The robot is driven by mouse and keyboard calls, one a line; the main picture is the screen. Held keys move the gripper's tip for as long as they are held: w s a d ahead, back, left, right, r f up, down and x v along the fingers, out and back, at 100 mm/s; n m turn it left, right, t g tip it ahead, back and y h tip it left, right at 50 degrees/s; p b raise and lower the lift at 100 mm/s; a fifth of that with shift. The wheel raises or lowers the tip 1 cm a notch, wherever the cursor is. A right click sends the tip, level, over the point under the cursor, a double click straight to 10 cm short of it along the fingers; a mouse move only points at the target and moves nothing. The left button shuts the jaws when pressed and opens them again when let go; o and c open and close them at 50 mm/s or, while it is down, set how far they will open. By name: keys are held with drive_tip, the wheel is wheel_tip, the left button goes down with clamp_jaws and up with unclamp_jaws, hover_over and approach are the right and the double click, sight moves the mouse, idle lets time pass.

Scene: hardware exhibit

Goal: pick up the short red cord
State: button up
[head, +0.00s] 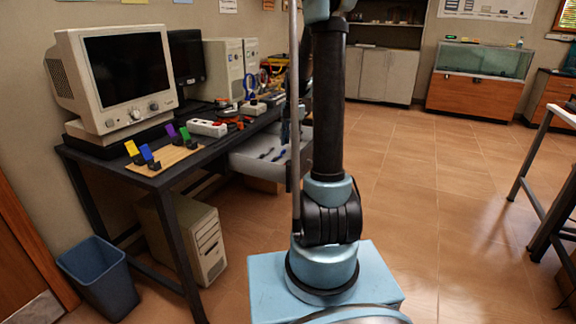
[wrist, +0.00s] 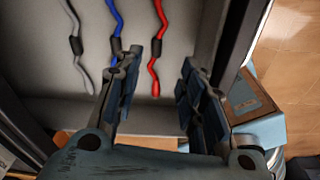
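In the wrist view the short red cord (wrist: 157,68) lies on a pale grey surface, with a dark sleeve around its middle. A blue cord (wrist: 117,22) and a grey cord (wrist: 76,46) lie to its left. My gripper (wrist: 168,66) is open, its dark fingers on either side of the red cord's lower part in the picture. Nothing is visibly held, and the height gap to the cord is hard to judge. In the head view a pale bin or drawer (head: 262,165) sits at the desk's side; my arm hides much of that area, and I cannot make out the red cord there.
The dark desk (head: 150,182) carries a monitor (head: 115,75), a power strip (head: 207,128) and tools. A dark rim (wrist: 238,45) bounds the pale surface on the right in the wrist view.

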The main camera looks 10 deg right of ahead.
sight(288, 161)
drive_tip(key=shift+s+a+f, duration=0.1)
drive_tip(key=shift+a+f, duration=0.05)
drive_tip(key=shift+f, duration=1.2)
drive_tip(key=shift+w+a+f, duration=0.1)
drive_tip(key=shift+a+f, duration=0.1)
drive_tip(key=shift+f, duration=1.2)
drive_tip(key=shift+s+a+f, duration=0.1)
drive_tip(key=shift+a+f, duration=0.05)
drive_tip(key=shift+f, duration=1.2)
clamp_jaws()
